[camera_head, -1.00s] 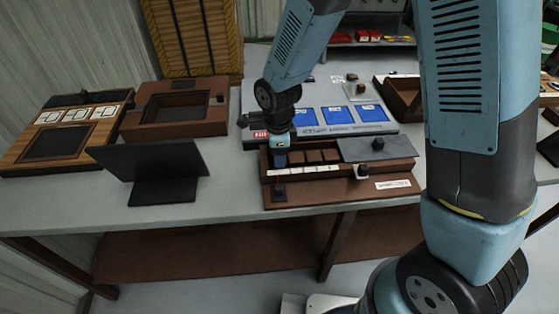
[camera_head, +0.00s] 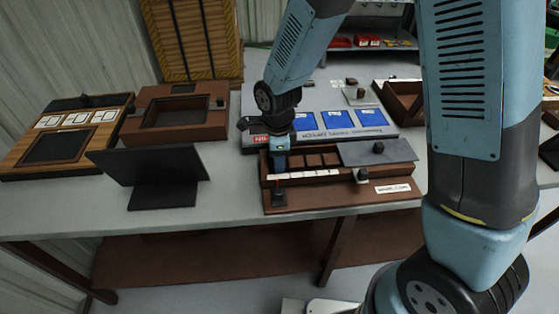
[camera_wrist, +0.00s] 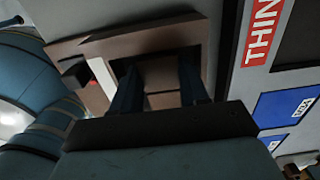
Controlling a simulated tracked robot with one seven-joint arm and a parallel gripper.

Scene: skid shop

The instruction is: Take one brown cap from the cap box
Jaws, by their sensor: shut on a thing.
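The brown cap box (camera_head: 341,192) lies on the bench in the head view, with several brown caps (camera_head: 314,160) in a row of compartments. A grey lid (camera_head: 385,152) covers its right part. My gripper (camera_head: 281,163) points down into the box's left end. In the wrist view my gripper (camera_wrist: 158,88) has its two dark fingers inside the box opening, shut on a brown cap (camera_wrist: 158,75). The cap is mostly hidden by the fingers and shadow, and I cannot tell if it is lifted.
A black knob (camera_head: 279,196) with a small red light stands at the box's front left. A dark tablet stand (camera_head: 150,168) and a brown framed box (camera_head: 190,130) are to the left. A grey board with blue panels (camera_head: 337,119) lies behind. Bench front is clear.

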